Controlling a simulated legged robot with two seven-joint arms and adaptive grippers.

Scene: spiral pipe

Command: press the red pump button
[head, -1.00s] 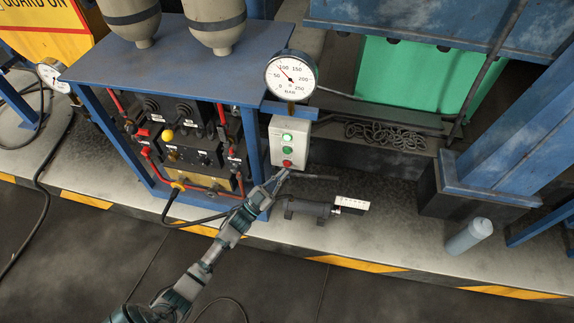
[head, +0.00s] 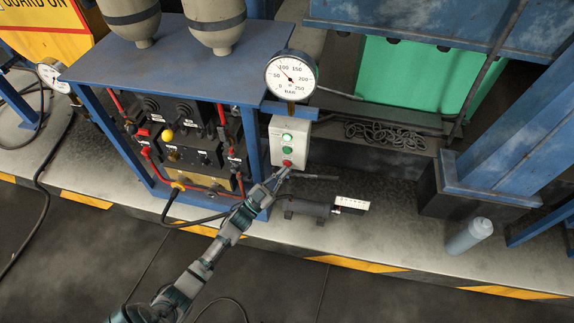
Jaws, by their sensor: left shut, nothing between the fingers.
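The red pump button (head: 287,163) is the lowest on a pale control box (head: 277,141), below two green ones, the upper looking lit. The box stands upright under a round pressure gauge (head: 291,78) whose needle points near 100. My left gripper (head: 285,171) is shut and empty, its tip right at the lower edge of the red button. I cannot tell whether it touches the button. My right gripper is not in view.
A blue bench (head: 170,70) with valves and red pipes stands left of the box. A blue column (head: 495,150) stands at the right, with a grey bottle (head: 468,236) in front.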

